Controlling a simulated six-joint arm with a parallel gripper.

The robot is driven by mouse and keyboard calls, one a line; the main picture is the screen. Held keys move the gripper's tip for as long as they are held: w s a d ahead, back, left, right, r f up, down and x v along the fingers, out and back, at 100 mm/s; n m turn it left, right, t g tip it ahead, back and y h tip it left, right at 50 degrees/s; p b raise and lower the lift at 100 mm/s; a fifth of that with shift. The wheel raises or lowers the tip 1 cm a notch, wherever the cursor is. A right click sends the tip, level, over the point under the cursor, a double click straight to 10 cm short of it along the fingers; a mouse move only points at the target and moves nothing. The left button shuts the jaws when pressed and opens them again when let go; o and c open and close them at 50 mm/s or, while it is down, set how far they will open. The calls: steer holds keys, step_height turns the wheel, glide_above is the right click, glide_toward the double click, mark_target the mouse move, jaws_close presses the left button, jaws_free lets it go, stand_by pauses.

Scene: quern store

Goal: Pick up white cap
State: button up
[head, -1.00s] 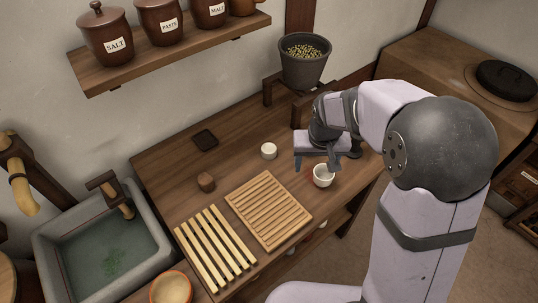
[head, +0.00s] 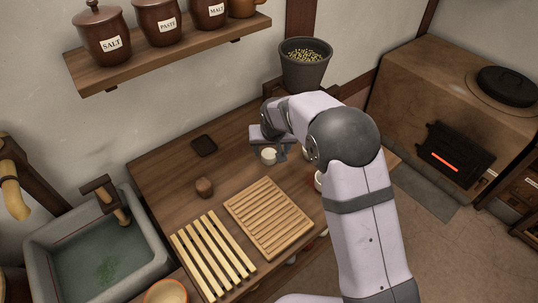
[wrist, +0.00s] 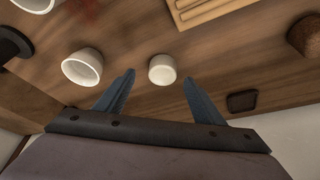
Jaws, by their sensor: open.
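The white cap (head: 268,157) stands on the wooden counter in the head view, just below my gripper (head: 270,148). In the wrist view the small round white cap (wrist: 162,70) lies between the tips of my gripper (wrist: 159,79), nearer the middle than either finger. The blue-grey fingers are spread and hold nothing. I cannot tell how high the tips are above the counter. My gripper partly overlaps the cap's surroundings in the head view.
A white cup (wrist: 82,68) stands left of the cap in the wrist view, another (wrist: 35,4) at its top edge. A slatted board (head: 267,218), a brown knob-like piece (head: 204,187) and a dark square tile (head: 204,145) lie on the counter. A grain pot (head: 304,65) stands behind.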

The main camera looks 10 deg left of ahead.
mark_target(269, 154)
steer(key=shift+a+p+x, duration=0.15)
steer(key=shift+p+x, duration=0.2)
steer(key=shift+x, duration=0.5)
steer(key=shift+a+p+x, duration=0.15)
steer(key=shift+p+x, duration=0.15)
steer(key=shift+x, duration=1.4)
steer(key=c, duration=1.2)
steer(key=shift+o, duration=0.2)
steer(key=shift+w+r, duration=0.1)
step_height(269, 154, up, 10)
steer(key=b, duration=0.1)
